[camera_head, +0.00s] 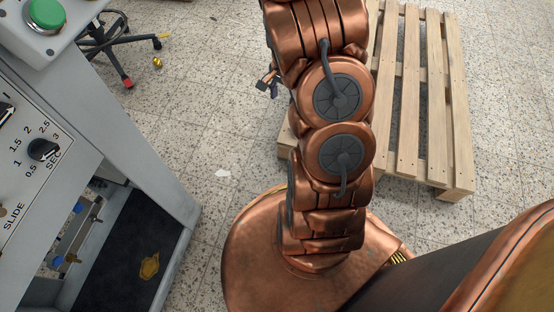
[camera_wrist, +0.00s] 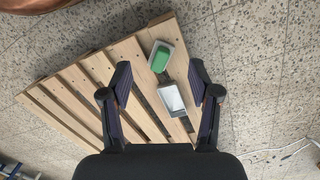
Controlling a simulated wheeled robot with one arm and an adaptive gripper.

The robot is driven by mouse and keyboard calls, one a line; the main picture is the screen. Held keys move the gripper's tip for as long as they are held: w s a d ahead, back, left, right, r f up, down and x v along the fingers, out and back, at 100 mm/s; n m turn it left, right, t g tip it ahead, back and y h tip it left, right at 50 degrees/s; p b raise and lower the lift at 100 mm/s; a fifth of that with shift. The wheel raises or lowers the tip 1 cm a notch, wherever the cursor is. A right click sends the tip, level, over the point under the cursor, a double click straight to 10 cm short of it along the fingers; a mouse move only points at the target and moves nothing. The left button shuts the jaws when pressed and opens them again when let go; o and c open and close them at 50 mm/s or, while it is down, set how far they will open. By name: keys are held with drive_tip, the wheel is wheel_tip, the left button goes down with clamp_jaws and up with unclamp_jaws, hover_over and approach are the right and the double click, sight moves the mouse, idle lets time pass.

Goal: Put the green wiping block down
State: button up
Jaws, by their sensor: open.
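The green wiping block (camera_wrist: 161,58) shows in the wrist view, with a pale grey edge around it; I cannot tell whether that is its base or a shallow dish. It is over the slats of the wooden pallet (camera_wrist: 72,88), near the pallet's right edge. My gripper (camera_wrist: 160,67) is open, its two dark fingers wide apart on either side of the block in the picture. Nothing is between the fingers at their own height; the block appears well beyond them. In the head view my arm hides the block, and only a small part of my gripper shows at the arm's left.
A grey-white open box (camera_wrist: 172,99) lies just below the block on the pallet. The pallet (camera_head: 408,95) stands on the speckled floor behind my arm. A grey machine (camera_head: 150,130) with dials is at left, a chair base (camera_head: 120,45) behind it. White cables (camera_wrist: 285,152) lie at right.

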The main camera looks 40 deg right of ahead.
drive_tip(key=s+a+r+n, duration=0.4)
drive_tip(key=a+r, duration=0.4)
drive_tip(key=a, duration=0.1)
drive_tip(key=s+a+r+n+g, duration=0.1)
drive_tip(key=s+a+r+n, duration=0.4)
drive_tip(key=s, duration=0.5)
drive_tip(key=s+a+r+n+g, duration=0.2)
drive_tip(key=s+a+r+n, duration=0.4)
drive_tip(key=s+a, duration=0.2)
drive_tip(key=s, duration=0.2)
drive_tip(key=shift+s+a+n, duration=0.3)
drive_tip(key=shift+s+a, duration=0.1)
drive_tip(key=shift+r, duration=0.15)
wheel_tip(320, 180, up, 38)
drive_tip(key=w+t+p, duration=0.1)
drive_tip(key=t+p, duration=0.1)
drive_tip(key=p, duration=3.4)
drive_tip(key=shift+w+d+h, duration=0.25)
drive_tip(key=shift+w+h, duration=0.05)
drive_tip(key=shift+w, duration=0.05)
drive_tip(key=shift+o, duration=0.4)
drive_tip(key=shift+a+r+p, duration=0.1)
drive_tip(key=shift+r+p, duration=0.05)
drive_tip(key=shift+p, duration=0.2)
